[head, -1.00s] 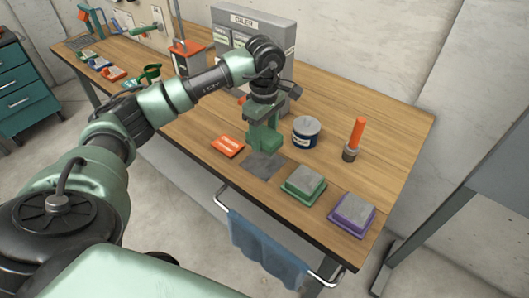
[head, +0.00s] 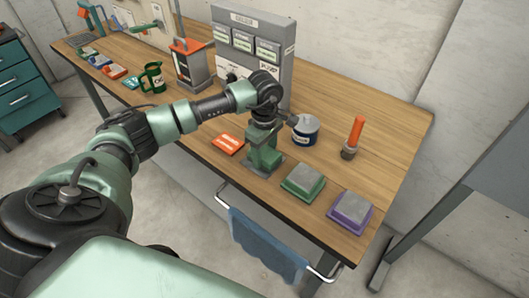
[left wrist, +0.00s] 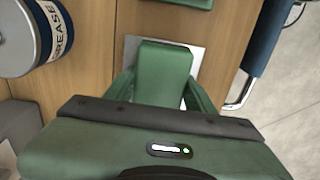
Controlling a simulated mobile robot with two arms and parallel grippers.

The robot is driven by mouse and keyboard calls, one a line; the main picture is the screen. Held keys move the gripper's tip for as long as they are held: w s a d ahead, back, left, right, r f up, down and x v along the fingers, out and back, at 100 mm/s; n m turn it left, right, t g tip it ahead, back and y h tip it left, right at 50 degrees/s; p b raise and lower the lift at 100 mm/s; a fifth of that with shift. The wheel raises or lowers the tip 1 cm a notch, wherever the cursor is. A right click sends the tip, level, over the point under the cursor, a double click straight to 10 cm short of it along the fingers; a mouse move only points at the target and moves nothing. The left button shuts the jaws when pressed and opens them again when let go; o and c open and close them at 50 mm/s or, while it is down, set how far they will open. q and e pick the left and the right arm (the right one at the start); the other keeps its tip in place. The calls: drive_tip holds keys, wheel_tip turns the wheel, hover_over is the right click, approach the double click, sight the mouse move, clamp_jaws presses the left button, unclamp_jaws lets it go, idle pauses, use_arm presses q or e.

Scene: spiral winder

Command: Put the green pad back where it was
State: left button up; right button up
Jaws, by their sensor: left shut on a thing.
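My left gripper (head: 264,160) is shut on a green block, the green pad (left wrist: 166,65), with a finger on each side of it in the left wrist view. The pad is low over a flat grey square (left wrist: 197,63) on the table; whether it touches it cannot be told. In the head view the gripper mostly covers the pad and the square. A second green block with a grey top (head: 304,182) lies just right of the gripper, and a purple one with a grey top (head: 351,212) lies further right. My right gripper is not in view.
An orange card (head: 228,144) lies left of the gripper. A grease tin (head: 305,130) and an orange-handled tool (head: 355,138) stand behind. A grey cabinet (head: 250,48) stands at the back. A blue towel (head: 265,248) hangs on the front rail. The right rear tabletop is clear.

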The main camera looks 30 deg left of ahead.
sight(265, 151)
use_arm(q)
drive_tip(key=o, duration=1.3)
drive_tip(key=shift+r+p, duration=0.25)
drive_tip(key=shift+p, duration=0.15)
drive_tip(key=shift+w+r+b, duration=0.1)
drive_tip(key=shift+r+b, duration=0.25)
drive_tip(key=shift+r, duration=0.05)
drive_tip(key=shift+r+b, duration=1.3)
drive_tip(key=shift+r, duration=4.2)
drive_tip(key=shift+f, duration=0.1)
